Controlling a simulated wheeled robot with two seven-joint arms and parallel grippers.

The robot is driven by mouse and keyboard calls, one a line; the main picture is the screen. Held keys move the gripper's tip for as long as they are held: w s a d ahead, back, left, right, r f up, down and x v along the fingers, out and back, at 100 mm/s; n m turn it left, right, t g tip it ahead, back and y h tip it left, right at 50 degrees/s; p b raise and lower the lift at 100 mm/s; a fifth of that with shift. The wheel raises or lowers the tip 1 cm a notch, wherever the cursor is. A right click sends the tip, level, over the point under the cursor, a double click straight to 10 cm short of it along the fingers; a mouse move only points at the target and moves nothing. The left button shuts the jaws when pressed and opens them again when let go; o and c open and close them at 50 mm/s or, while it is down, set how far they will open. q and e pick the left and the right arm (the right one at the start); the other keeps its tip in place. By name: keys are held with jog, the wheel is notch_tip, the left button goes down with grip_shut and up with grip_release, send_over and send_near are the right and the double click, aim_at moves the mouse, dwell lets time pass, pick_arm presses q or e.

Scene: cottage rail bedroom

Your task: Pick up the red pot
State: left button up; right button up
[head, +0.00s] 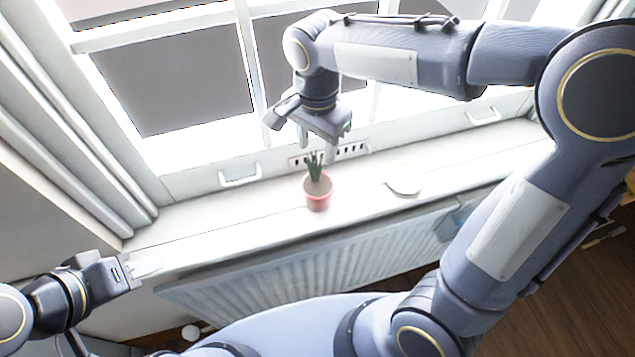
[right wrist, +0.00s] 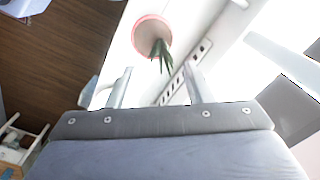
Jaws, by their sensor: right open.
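The red pot (head: 318,198) stands upright on the white windowsill with a green spiky plant in it. In the right wrist view the red pot (right wrist: 152,33) shows beyond the fingertips, with its leaves pointing down toward the gap between them. My right gripper (head: 318,142) is open and empty, above and behind the pot on the window side, apart from it. Its two fingers also show spread in the right wrist view (right wrist: 158,82). My left gripper (head: 147,267) is at the lower left, near the left end of the sill and far from the pot; its fingers blend into the bright sill.
The white windowsill (head: 230,215) is mostly clear. A flat white round object (head: 404,186) lies on it right of the pot. A window handle (head: 240,176) and slotted vents (head: 351,150) are behind. A ribbed radiator (head: 300,258) hangs below, and a curtain (head: 85,150) is at left.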

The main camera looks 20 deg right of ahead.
aim_at(316, 169)
jog(key=shift+w+a+f, duration=0.1)
jog(key=shift+a+f, duration=0.15)
jog(key=shift+f, duration=0.1)
jog(key=f+p, duration=0.1)
jog(key=f, duration=0.6)
jog(key=shift+d+f, duration=0.1)
jog(key=shift+d, duration=0.1)
grip_shut()
